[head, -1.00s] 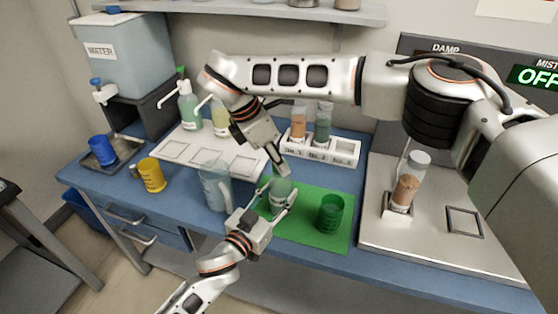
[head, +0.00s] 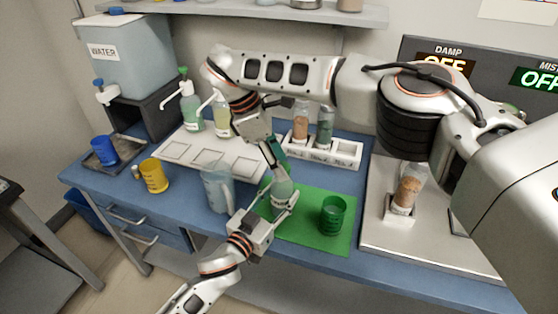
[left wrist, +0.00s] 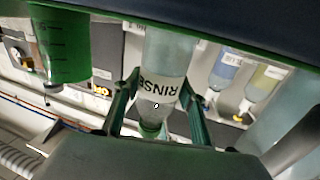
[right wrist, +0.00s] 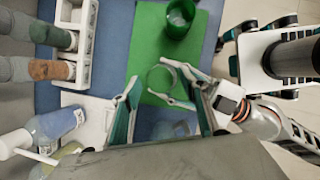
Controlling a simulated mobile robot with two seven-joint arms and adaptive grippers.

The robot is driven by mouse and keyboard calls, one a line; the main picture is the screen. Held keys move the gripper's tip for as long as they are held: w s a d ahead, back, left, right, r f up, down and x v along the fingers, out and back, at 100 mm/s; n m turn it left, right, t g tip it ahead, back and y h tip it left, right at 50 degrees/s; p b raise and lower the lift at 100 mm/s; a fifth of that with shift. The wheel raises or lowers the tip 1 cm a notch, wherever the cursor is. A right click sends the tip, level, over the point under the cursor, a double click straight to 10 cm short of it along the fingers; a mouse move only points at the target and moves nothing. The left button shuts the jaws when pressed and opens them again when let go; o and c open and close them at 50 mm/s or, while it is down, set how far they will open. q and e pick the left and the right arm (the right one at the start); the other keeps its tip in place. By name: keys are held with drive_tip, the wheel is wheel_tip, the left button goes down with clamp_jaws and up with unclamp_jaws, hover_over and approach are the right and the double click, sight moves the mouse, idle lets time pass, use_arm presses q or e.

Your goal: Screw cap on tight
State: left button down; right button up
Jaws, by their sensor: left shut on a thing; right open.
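My left gripper (head: 274,205) is shut on a pale green see-through bottle (head: 282,190) above the green mat. In the left wrist view a clear bottle with a RINSE label (left wrist: 160,85) shows between the fingers, with a green part at its narrow end. In the right wrist view the held bottle appears from above as a green ring (right wrist: 160,78). My right gripper (head: 277,160) is open just above the bottle; its fingers (right wrist: 160,110) stand apart with nothing clearly between them. I cannot tell whether the cap is fully seated.
A green beaker (head: 333,213) stands on the green mat (head: 310,240), right of the held bottle. A clear pitcher (head: 215,190) stands to the left. A white rack (head: 345,153) with vials is behind, and a capped vial (head: 408,190) stands on the metal plate at right.

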wheel_tip(320, 180, up, 4)
drive_tip(key=shift+r, duration=0.15)
drive_tip(key=shift+a+r, duration=0.1)
drive_tip(key=shift+r, duration=0.1)
drive_tip(key=shift+a, duration=0.1)
drive_tip(key=shift+c, duration=0.4)
